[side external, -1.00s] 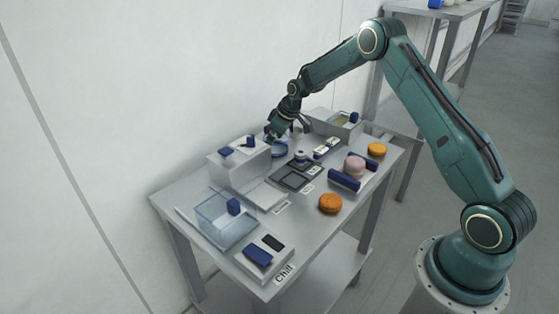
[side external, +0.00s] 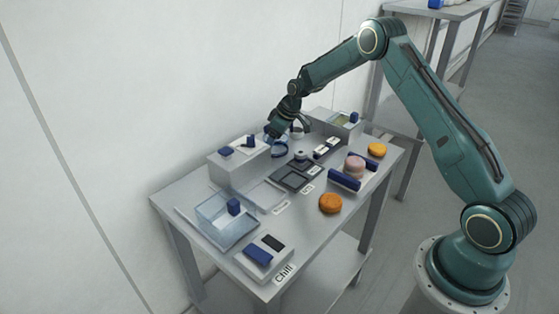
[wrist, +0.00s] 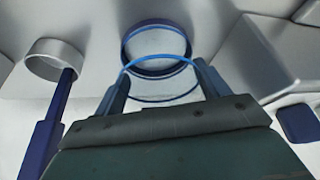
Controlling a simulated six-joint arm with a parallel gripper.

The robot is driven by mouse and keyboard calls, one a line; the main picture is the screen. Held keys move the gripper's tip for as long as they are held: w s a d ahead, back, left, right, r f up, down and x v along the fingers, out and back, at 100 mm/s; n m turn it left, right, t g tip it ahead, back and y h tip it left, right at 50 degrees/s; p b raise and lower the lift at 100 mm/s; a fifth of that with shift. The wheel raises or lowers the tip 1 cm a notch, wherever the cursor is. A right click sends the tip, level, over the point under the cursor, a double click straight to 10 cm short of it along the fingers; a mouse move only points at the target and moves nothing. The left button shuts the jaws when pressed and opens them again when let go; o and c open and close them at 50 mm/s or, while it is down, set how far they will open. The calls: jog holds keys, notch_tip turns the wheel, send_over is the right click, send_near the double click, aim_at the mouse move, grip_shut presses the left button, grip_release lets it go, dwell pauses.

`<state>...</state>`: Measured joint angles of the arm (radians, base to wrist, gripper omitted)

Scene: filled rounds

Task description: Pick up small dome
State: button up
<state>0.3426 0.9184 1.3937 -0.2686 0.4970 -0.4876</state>
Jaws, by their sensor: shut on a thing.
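The small dome (side external: 277,150) looks like a clear round piece with blue edging, below my gripper on the table's far side. In the wrist view it shows as a see-through form with a thin blue ring (wrist: 166,99) between my fingers. A thicker dark blue ring (wrist: 158,27) shows just beyond it; I cannot tell whether this belongs to the dome. My gripper (side external: 275,138) is shut on the dome, a finger on each side. In the side view the gripper hides part of it, and whether it touches the table is unclear.
A metal ring with a blue handle (wrist: 52,55) stands close left in the wrist view. A raised white block (side external: 240,165) with blue knobs is beside the gripper. A clear bin (side external: 222,215), orange rounds (side external: 330,203) and a pink round (side external: 354,166) share the table.

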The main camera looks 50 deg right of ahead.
notch_tip(320, 180, up, 20)
dwell(0.7)
dwell(0.5)
jog(key=s+d+f, duration=0.2)
jog(key=s, duration=1.1)
jog(key=s+d+f, duration=0.2)
jog(key=s+d, duration=0.1)
jog(key=s, duration=1)
jog(key=shift+f, duration=0.15)
jog(key=shift+f, duration=0.6)
jog(key=shift+f, duration=0.2)
